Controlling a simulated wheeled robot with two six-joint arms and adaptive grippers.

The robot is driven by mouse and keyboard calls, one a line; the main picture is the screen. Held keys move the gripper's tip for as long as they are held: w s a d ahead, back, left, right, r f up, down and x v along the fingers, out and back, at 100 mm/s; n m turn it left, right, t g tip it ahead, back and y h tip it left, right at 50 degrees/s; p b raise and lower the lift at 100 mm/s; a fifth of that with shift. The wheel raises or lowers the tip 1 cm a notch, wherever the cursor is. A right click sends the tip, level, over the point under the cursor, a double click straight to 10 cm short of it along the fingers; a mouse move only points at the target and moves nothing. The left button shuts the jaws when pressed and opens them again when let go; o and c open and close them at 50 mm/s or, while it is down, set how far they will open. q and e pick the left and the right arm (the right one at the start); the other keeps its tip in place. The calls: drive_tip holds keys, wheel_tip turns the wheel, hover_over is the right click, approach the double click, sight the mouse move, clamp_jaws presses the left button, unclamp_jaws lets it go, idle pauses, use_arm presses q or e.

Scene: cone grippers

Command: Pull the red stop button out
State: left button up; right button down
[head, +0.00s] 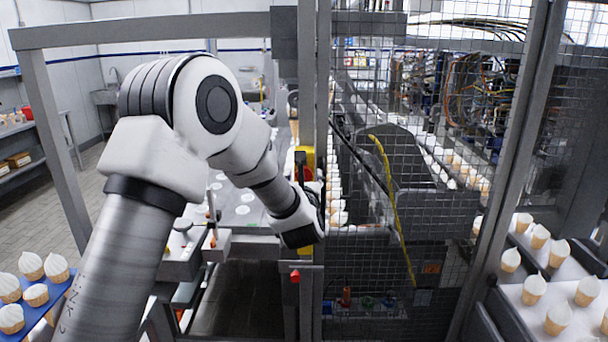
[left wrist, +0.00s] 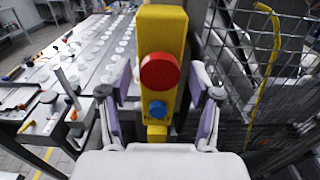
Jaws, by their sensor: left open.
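The red stop button (left wrist: 159,70) is a round red disc on the front of a yellow box (left wrist: 161,28), with a blue button (left wrist: 157,108) below it. In the head view, the yellow box (head: 304,150) is mounted on a grey post, and the red button (head: 308,174) is partly hidden by my gripper. My left gripper (head: 309,178) is at the box. In the left wrist view, the left gripper (left wrist: 161,80) is open, with one finger on each side of the box and button. Contact with the button is not visible. My right gripper is not in view.
A wire mesh fence (head: 420,190) with a yellow cable (head: 391,205) stands right of the post. A table with white discs (head: 240,197) lies behind my arm. A red knob (head: 295,276) sits lower on the post. Cones stand on a blue tray (head: 62,289) and a right conveyor.

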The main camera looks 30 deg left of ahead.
use_arm(q)
drive_tip(key=b+v, duration=0.5)
drive_tip(key=v, duration=0.2)
idle(0.5)
